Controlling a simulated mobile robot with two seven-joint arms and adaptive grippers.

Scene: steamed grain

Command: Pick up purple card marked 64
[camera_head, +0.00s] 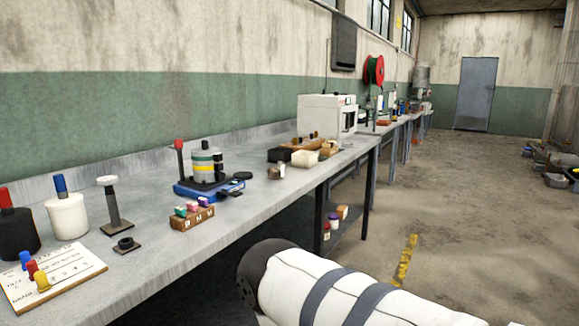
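A small purple piece (203,201) sits at the right end of a brown wooden holder (192,218) on the long grey bench. A pink piece (192,206) and a green piece (180,211) sit beside it in the same holder. The pieces are too small for me to read any number, so I cannot tell whether the purple one is the card marked 64. Neither of my grippers is in view. A white and grey link of my own arm shows at the bottom, right of the bench edge.
Behind the holder stands a blue-based device (207,188) with a banded cylinder. A black ring-shaped part (125,246), a white board (55,277) with coloured pegs and a white jar (67,216) are to the left. Open floor (480,220) lies right of the bench (150,285).

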